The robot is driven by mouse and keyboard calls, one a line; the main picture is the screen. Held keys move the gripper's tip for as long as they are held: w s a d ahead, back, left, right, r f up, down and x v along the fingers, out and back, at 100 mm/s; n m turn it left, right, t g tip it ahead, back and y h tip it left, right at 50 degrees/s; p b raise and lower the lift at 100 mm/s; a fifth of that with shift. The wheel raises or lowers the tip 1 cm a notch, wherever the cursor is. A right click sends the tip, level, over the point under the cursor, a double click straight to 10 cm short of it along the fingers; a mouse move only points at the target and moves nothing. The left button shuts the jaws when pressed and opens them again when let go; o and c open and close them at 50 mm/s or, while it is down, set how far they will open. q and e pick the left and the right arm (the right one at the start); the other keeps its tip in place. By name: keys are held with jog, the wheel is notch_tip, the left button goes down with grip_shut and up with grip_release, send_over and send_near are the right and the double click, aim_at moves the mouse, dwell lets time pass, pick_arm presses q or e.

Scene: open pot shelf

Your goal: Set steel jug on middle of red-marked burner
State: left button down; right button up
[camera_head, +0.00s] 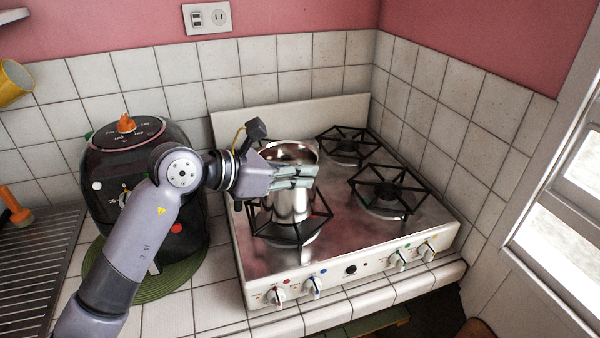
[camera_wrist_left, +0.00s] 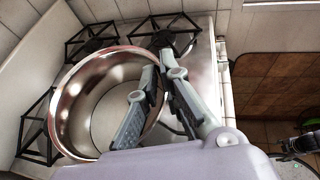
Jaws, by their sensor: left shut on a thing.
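The steel jug (camera_head: 289,205) is shiny and upright over the front left burner (camera_head: 262,226) of the stove. I cannot tell whether its base touches the grate or hangs just above it. My left gripper (camera_head: 293,177) is shut on the jug's upper wall at the rim. In the left wrist view the jug (camera_wrist_left: 75,120) is empty, and the fingers of the left gripper (camera_wrist_left: 160,108) straddle its rim. A red mark shows by the leftmost knob (camera_head: 275,296).
A dark air fryer (camera_head: 140,190) stands on a green mat (camera_head: 165,284) left of the stove, behind my left arm. The back right burner (camera_head: 346,148) and front right burner (camera_head: 386,197) are empty. Tiled walls close off the back and right.

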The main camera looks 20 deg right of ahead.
pick_arm(q)
jog(key=shift+f+b, duration=0.2)
jog(key=shift+b, duration=0.2)
dwell(0.6)
jog(key=c, duration=1.7)
grip_release()
jog(key=shift+s+f, duration=0.1)
jog(key=shift+f, duration=0.3)
jog(key=v, duration=1.2)
jog(key=shift+r, duration=0.25)
